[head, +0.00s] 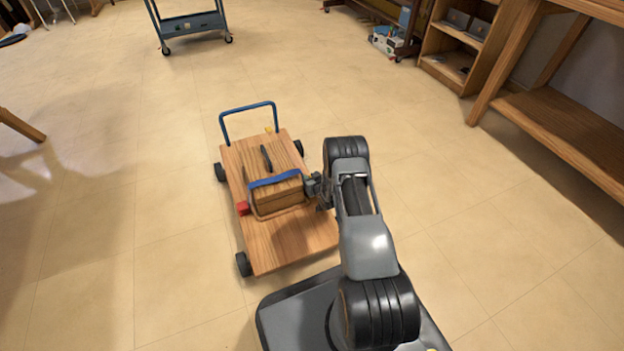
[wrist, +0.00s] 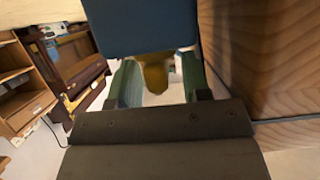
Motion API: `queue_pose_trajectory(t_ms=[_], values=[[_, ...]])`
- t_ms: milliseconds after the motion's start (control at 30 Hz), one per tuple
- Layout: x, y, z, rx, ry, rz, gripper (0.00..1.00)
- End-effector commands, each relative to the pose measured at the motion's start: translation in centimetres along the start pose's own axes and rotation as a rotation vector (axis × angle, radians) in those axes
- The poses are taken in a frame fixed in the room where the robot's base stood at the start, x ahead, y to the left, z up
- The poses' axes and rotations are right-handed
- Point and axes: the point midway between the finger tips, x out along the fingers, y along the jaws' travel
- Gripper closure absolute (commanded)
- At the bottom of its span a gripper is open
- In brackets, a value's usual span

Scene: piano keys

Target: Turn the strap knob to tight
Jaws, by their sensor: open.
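A blue strap (head: 275,181) lies over a wooden box (head: 278,198) on a flat wooden cart (head: 265,242). My gripper (head: 313,187) is at the right end of the strap, beside the box. In the wrist view, a blue block (wrist: 150,25) fills the top, with a yellow-brown piece (wrist: 154,76), apparently the strap knob, sticking out below it. The green fingers of my gripper (wrist: 160,85) are open, one on each side of this piece. A gap shows on both sides, so it is not gripped. In the head view my arm and gripper hide the knob.
The box's wooden side (wrist: 260,60) stands close on the right in the wrist view.

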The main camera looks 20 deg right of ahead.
Motion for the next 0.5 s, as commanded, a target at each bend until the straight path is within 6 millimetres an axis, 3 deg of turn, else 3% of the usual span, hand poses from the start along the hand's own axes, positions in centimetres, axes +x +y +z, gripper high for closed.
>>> queue_pose_trajectory(t_ms=[100, 500], values=[[-0.02, 0.0, 0.0, 0.0, 0.0, 0.0, 0.57], [-0.05, 0.02, 0.1, 0.001, -0.002, 0.001, 0.96]])
